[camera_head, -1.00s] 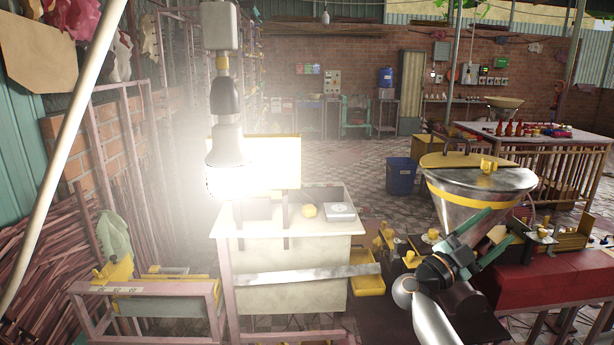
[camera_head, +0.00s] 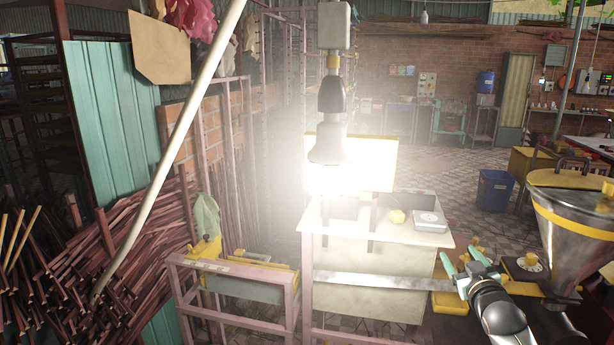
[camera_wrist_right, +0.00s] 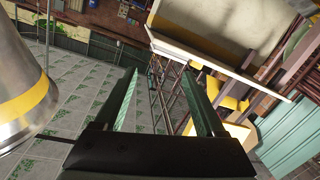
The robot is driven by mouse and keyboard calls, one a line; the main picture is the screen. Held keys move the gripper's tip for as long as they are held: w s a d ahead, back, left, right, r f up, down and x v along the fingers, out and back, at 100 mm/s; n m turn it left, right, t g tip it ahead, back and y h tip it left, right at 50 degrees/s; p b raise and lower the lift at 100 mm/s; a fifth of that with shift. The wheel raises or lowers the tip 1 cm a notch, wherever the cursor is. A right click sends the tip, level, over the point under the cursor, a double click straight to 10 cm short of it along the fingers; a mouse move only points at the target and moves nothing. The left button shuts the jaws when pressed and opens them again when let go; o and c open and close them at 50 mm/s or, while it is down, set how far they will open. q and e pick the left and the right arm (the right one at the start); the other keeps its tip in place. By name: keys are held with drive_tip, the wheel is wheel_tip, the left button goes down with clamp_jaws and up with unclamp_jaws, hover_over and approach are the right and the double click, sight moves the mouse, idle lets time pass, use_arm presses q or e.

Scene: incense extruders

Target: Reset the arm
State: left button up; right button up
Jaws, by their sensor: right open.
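My right gripper (camera_head: 462,262) is low at the right of the head view, with its green fingers spread apart. It is left of the steel hopper (camera_head: 574,225) and just right of the white-topped table (camera_head: 385,227). In the right wrist view the two fingers of my right gripper (camera_wrist_right: 160,80) stand wide apart with nothing held between them. The hopper (camera_wrist_right: 22,95) with its yellow band is at the left of that view, apart from the fingers. My left gripper is not in view.
A blue bin (camera_head: 495,191) stands on the floor behind. Bundles of sticks (camera_head: 60,280) fill the left side.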

drive_tip(key=s+a+f+g+y, duration=0.1)
drive_tip(key=s+a+f, duration=0.35)
drive_tip(key=f, duration=0.35)
drive_tip(key=s+a+f+g+y, duration=0.1)
drive_tip(key=s+a+f, duration=0.2)
drive_tip(key=s+f, duration=0.35)
drive_tip(key=s+a+f+g, duration=0.2)
drive_tip(key=s+f, duration=0.3)
drive_tip(key=s, duration=0.5)
drive_tip(key=s+a+f+g+y, duration=0.1)
drive_tip(key=s+a+f, duration=0.4)
drive_tip(key=s, duration=0.5)
drive_tip(key=s+a+f+g+y, duration=0.1)
drive_tip(key=s+a+f+g, duration=0.1)
drive_tip(key=s+a+f, duration=0.2)
drive_tip(key=s+f, duration=0.3)
drive_tip(key=s, duration=0.2)
drive_tip(key=shift+s+a+f+g, duration=0.15)
drive_tip(key=shift+s+g, duration=0.15)
drive_tip(key=shift+s, duration=0.1)
